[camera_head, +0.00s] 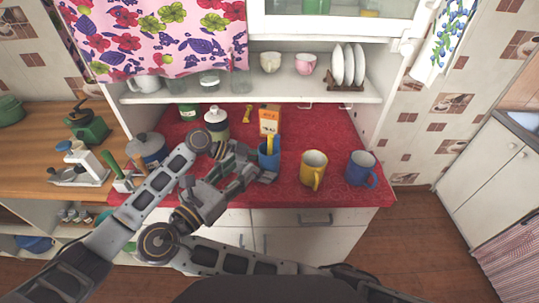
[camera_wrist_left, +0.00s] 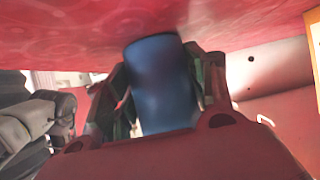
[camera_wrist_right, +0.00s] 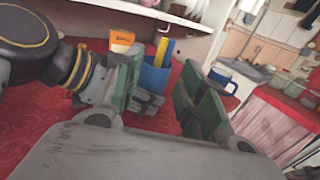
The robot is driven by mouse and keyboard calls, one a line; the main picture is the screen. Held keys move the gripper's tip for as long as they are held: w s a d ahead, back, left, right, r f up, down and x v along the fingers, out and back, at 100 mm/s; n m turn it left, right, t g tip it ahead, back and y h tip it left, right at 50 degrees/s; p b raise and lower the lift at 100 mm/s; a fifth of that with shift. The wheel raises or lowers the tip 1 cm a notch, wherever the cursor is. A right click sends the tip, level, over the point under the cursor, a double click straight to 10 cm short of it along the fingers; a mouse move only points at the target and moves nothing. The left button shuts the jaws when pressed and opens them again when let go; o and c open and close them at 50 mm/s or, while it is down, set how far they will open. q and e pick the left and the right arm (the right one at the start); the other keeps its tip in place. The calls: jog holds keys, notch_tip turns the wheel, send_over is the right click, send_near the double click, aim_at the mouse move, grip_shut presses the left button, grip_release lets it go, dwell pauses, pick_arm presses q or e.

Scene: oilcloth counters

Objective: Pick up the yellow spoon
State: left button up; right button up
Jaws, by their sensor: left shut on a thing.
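The yellow spoon (camera_head: 270,143) stands in a blue cup (camera_head: 269,160) on the red counter, its upper part showing above the rim; its lower part is hidden. Both also show in the right wrist view, the spoon (camera_wrist_right: 163,50) above the cup (camera_wrist_right: 154,79). My left gripper (camera_head: 258,167) is shut on the blue cup; the left wrist view shows the cup (camera_wrist_left: 162,90) between its fingers. My right gripper (camera_head: 243,181) is open, in front and to the left of the cup. In the right wrist view, nothing is seen held between its fingers (camera_wrist_right: 155,85).
A yellow mug (camera_head: 313,170) and a blue mug (camera_head: 361,168) stand to the right. An orange box (camera_head: 269,119) stands behind the cup. A jar (camera_head: 216,122) and a pot (camera_head: 147,148) are at the left. A shelf (camera_head: 250,92) overhangs the back.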

send_near(269, 144)
jog(key=shift+w+d+r, duration=0.2)
jog(key=shift+w+d, duration=0.15)
jog(key=shift+w, duration=0.45)
jog(key=shift+w+d+r, duration=0.15)
jog(key=shift+w+d, duration=0.2)
jog(key=shift+w, duration=0.45)
jog(key=shift+w+d, duration=0.1)
jog(key=shift+f+x, duration=0.15)
jog(key=shift+x, duration=1.1)
jog(key=shift+f+x, duration=0.15)
jog(key=shift+x, duration=1.1)
jog(key=shift+d, duration=0.2)
jog(key=shift+c, duration=0.5)
grip_shut()
